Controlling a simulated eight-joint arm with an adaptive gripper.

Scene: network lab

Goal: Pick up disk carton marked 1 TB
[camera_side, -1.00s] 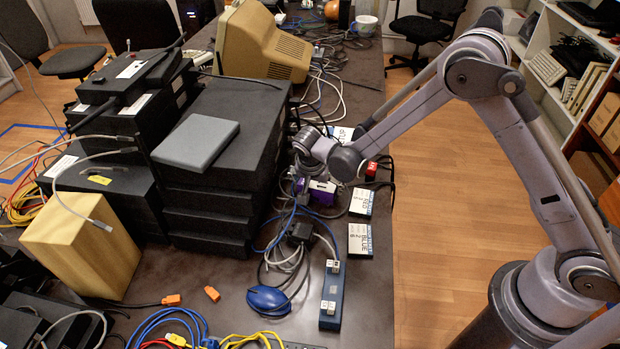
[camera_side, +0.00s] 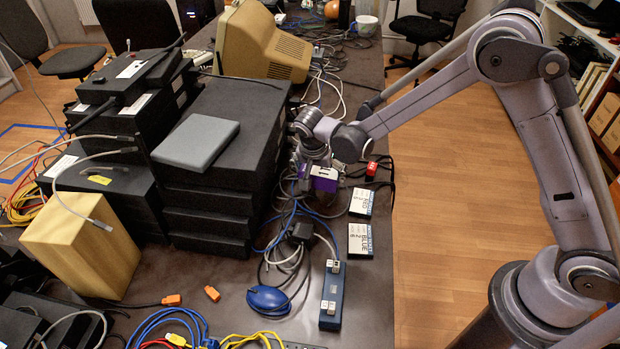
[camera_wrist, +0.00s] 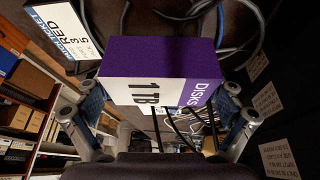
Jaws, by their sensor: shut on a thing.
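The disk carton is purple with a white label reading "1 TB" and "DISKS" in the wrist view (camera_wrist: 155,62). It also shows in the side view (camera_side: 325,179), below the wrist and beside the black stack. My gripper (camera_wrist: 158,98) is shut on it, with one finger at each side of the carton in the wrist view. In the side view my gripper (camera_side: 314,168) partly covers the carton. How far the carton is above the table is hard to tell.
White cartons marked RED (camera_side: 361,202) and BLUE (camera_side: 360,240) lie at the table's right edge. A red item (camera_side: 371,171) is close to the right. Black stacked units (camera_side: 225,180) stand just left. Loose cables (camera_side: 290,255) and a blue power strip (camera_side: 333,295) lie in front.

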